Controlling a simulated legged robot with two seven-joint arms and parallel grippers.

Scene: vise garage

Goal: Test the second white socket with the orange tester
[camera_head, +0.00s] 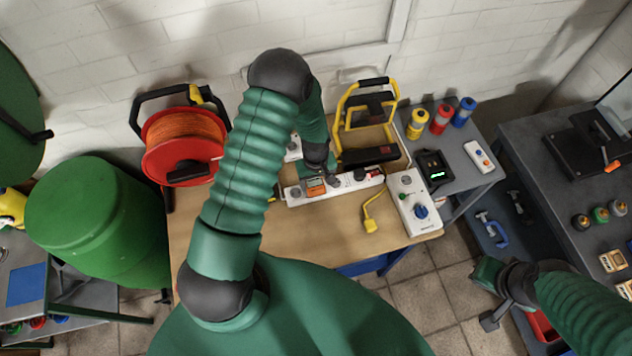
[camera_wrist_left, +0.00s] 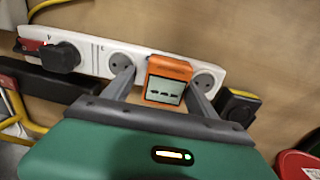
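The white power strip (camera_head: 349,184) lies on the wooden bench top. In the left wrist view the strip (camera_wrist_left: 92,57) has a black plug (camera_wrist_left: 60,57) at its left and round grey sockets, one (camera_wrist_left: 121,62) left and one (camera_wrist_left: 205,81) right of the tester. The orange tester (camera_head: 315,187) stands on the strip. In the left wrist view the tester (camera_wrist_left: 167,68) shows a small grey display. My left gripper (camera_wrist_left: 160,84) has its fingers either side of the tester, with a gap at the left finger. My right gripper (camera_head: 487,274) is low at the right, away from the strip.
An orange cable reel (camera_head: 183,135) stands at the left. Bare wood lies in front of the strip.

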